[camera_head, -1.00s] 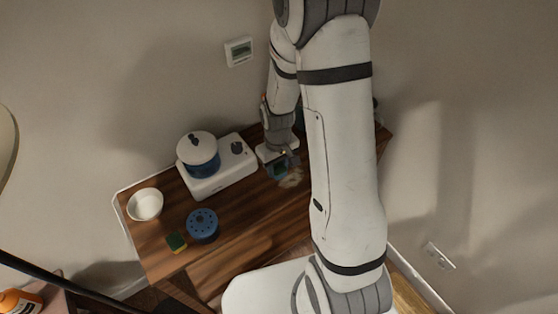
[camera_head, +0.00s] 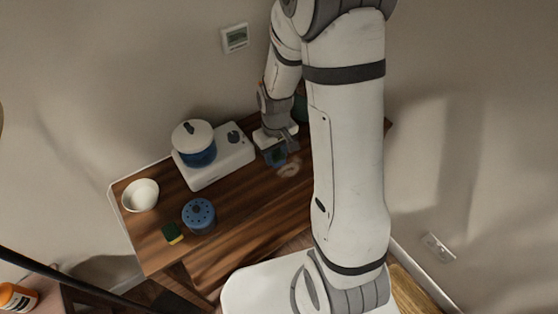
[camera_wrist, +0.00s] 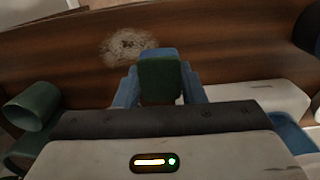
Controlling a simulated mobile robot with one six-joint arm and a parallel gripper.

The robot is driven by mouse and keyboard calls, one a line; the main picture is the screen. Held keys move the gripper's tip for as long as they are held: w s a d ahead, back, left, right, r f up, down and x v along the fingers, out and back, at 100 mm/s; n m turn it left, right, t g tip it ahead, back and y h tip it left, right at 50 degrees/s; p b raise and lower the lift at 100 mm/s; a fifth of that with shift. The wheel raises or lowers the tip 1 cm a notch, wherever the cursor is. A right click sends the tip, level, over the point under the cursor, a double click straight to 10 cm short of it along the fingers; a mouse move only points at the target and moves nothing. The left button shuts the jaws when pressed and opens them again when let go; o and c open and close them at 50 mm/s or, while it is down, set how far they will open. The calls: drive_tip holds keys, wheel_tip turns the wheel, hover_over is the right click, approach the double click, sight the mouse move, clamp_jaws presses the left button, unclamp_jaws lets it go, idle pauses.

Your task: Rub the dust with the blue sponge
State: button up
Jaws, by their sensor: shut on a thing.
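My gripper (camera_wrist: 157,85) is shut on the blue sponge (camera_wrist: 146,54), which has a dark green face toward the wrist camera. In the head view the sponge (camera_head: 275,157) is at my gripper (camera_head: 276,146), low over the wooden table. The dust (camera_wrist: 129,46) is a pale speckled patch on the wood, just beyond and left of the sponge in the wrist view. In the head view the dust (camera_head: 289,169) lies just below and right of the sponge. I cannot tell whether the sponge touches the table.
A white appliance (camera_head: 235,160) with a blue lidded pot (camera_head: 196,150) stands left of my gripper. A white bowl (camera_head: 140,195), a blue round holder (camera_head: 199,215) and a green-yellow sponge (camera_head: 172,233) are further left. A green cup (camera_wrist: 31,108) is at the wrist view's left.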

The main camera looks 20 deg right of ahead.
drive_tip(key=shift+s+f+b, duration=0.1)
drive_tip(key=shift+f+b, duration=0.1)
drive_tip(key=shift+b, duration=0.2)
drive_tip(key=shift+f, duration=0.1)
